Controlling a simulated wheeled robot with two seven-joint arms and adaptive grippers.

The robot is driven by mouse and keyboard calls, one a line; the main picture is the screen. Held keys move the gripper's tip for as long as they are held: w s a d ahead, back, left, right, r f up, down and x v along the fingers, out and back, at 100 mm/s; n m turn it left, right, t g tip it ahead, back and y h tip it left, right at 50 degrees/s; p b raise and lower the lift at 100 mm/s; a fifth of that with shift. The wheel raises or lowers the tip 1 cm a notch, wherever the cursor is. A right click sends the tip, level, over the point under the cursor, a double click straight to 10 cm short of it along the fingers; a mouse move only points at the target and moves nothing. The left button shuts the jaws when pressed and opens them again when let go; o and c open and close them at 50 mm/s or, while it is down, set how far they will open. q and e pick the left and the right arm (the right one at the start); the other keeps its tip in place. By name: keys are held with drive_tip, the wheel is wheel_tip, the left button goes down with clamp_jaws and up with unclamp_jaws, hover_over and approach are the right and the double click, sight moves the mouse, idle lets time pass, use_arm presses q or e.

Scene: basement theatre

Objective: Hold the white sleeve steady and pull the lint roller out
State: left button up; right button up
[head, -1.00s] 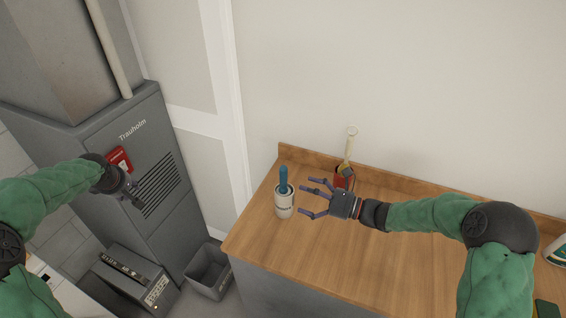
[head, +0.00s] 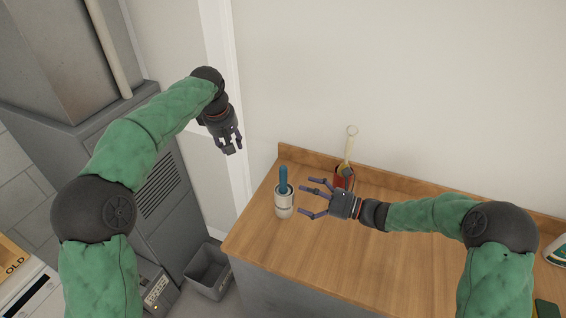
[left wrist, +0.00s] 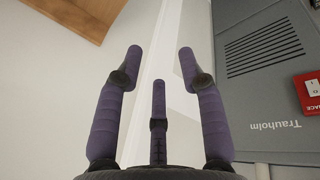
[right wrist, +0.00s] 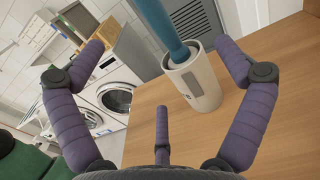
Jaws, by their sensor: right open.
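The white sleeve (head: 284,202) stands upright near the left end of the wooden counter, with the blue handle of the lint roller (head: 283,178) sticking up out of its top. The right wrist view shows the sleeve (right wrist: 193,82) and the blue handle (right wrist: 160,28) just beyond the fingers. My right gripper (head: 312,197) is open beside the sleeve, to its right, with empty space between its fingers. My left gripper (head: 232,146) is in the air left of the counter, above its level. In the left wrist view its fingers (left wrist: 160,70) are spread and hold nothing.
A red container (head: 344,178) with a long-handled tool stands behind my right gripper. The counter (head: 400,262) has a raised back edge against the wall. A grey bin (head: 208,272) is on the floor to the left, near a grey Trauholm cabinet (left wrist: 262,75). A washing machine (right wrist: 112,98) stands beyond.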

use_arm(q)
drive_tip(key=s+d+r+m+g, duration=0.1)
drive_tip(key=s+d+r+m, duration=0.1)
drive_tip(key=d, duration=0.6)
drive_tip(key=s+d+r+m+g, duration=0.1)
drive_tip(key=s+d+m, duration=0.1)
drive_tip(key=d, duration=0.5)
drive_tip(key=shift+g, duration=0.7)
drive_tip(key=f, duration=0.2)
drive_tip(key=s+f, duration=0.1)
drive_tip(key=f, duration=0.2)
drive_tip(key=shift+s+d+f, duration=0.15)
drive_tip(key=shift+d+f, duration=0.15)
drive_tip(key=shift+d, duration=0.05)
drive_tip(key=shift+s+a+f+n+y, duration=0.15)
drive_tip(key=shift+f+n+y, duration=0.1)
drive_tip(key=shift+n+y, duration=0.05)
use_arm(e)
approach(290, 206)
drive_tip(key=x, duration=0.5)
drive_tip(key=shift+w, duration=0.15)
drive_tip(key=x, duration=0.5)
drive_tip(key=shift+a, duration=0.25)
drive_tip(key=shift+x, duration=1.05)
drive_tip(key=shift+w, duration=0.1)
